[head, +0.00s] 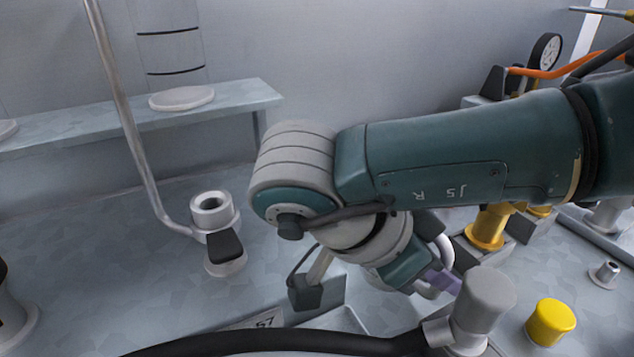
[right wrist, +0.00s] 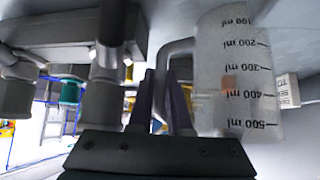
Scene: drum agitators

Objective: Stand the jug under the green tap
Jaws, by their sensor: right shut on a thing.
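The jug (right wrist: 236,80) is a clear measuring jug with black millilitre marks, seen close up at the right of the right wrist view. Its marks read upside down there. My right gripper (right wrist: 164,88) has its purple fingers shut on the jug's grey handle (right wrist: 176,52). In the head view my right gripper (head: 442,283) shows only as a bit of purple beyond the wrist, and my arm hides most of the jug. A teal-green part (right wrist: 70,92), which may belong to the green tap, shows at the left of the wrist view. My left gripper is out of view.
A grey knob (head: 485,298) and a yellow knob (head: 551,322) stand close to my right gripper. A yellow fitting (head: 488,228) is behind them. A thick black hose (head: 270,341) crosses the front. A shelf (head: 235,97) runs at the back left. Bench left of centre has clear patches.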

